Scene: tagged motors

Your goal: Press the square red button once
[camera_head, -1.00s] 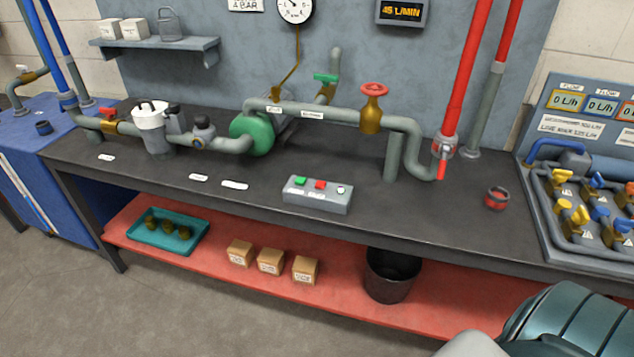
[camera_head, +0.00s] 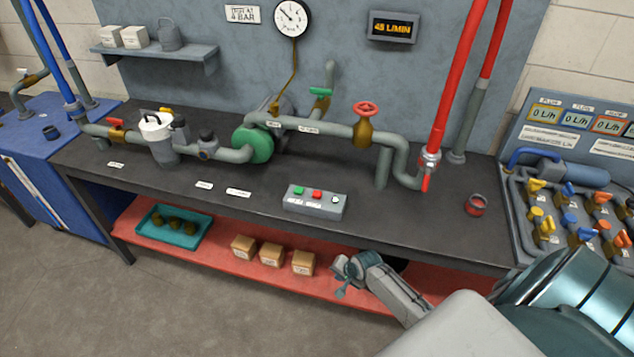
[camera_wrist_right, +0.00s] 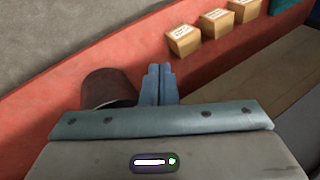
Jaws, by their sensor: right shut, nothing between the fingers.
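The square red button (camera_head: 317,194) sits in the middle of a grey control box (camera_head: 312,208) on the dark workbench. A green button (camera_head: 299,190) is to its left and a white round one (camera_head: 335,199) to its right. My right gripper (camera_head: 341,290) is in front of the bench, lower in the picture than the box and apart from it. In the right wrist view its fingers (camera_wrist_right: 159,84) are together with nothing between them. That view does not show the button. My left gripper is not in view.
Pipes with a green pump (camera_head: 253,145) and a red-wheeled valve (camera_head: 364,128) run behind the box. The bench's front edge (camera_head: 240,210) lies between my gripper and the box. Boxes (camera_head: 272,254) and a bucket (camera_wrist_right: 108,88) stand on the red lower shelf.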

